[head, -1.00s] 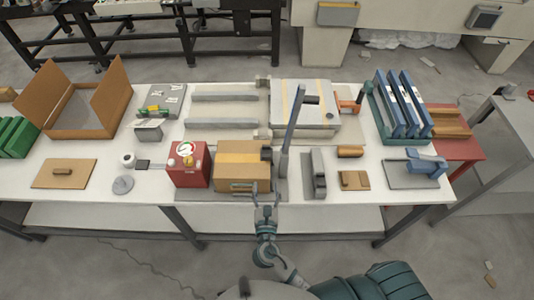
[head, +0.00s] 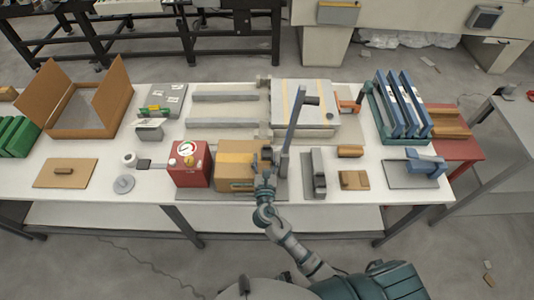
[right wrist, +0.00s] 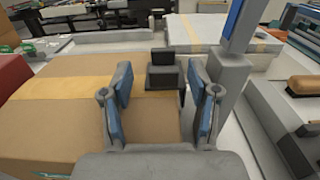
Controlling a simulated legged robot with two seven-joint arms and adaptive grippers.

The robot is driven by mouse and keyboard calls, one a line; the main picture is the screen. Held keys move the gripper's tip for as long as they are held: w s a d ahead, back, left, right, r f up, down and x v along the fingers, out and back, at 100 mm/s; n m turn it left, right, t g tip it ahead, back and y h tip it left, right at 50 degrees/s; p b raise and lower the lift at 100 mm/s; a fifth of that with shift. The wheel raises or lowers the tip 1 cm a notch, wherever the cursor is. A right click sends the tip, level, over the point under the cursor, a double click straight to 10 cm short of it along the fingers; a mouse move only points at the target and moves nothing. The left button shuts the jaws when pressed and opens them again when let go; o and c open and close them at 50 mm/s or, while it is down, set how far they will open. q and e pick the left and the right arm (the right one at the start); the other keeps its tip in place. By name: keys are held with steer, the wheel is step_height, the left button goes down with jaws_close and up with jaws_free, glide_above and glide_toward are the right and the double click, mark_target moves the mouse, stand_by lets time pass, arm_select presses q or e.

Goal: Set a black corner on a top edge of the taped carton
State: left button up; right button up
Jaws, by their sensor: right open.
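The taped carton (head: 235,170) stands on the table, with tan tape across its top; it fills the left of the right wrist view (right wrist: 60,125). A black corner (right wrist: 165,77) shows in that view by the carton's right top edge, beyond my fingertips; whether it is seated on the edge I cannot tell. It also shows small in the head view (head: 267,151). My right gripper (head: 265,168) is over the carton's front right part. Its two blue-padded fingers (right wrist: 161,88) are open and empty, with the corner between and ahead of them. My left gripper is not in view.
A grey post (head: 292,130) with an arm on top rises close to the right of the corner. A red box (head: 188,172) stands tight against the carton's left. A grey clamp-like block (head: 319,175) is to the right of the post.

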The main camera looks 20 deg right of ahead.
steer(key=c, duration=0.6)
steer(key=shift+d, duration=0.2)
jaws_close()
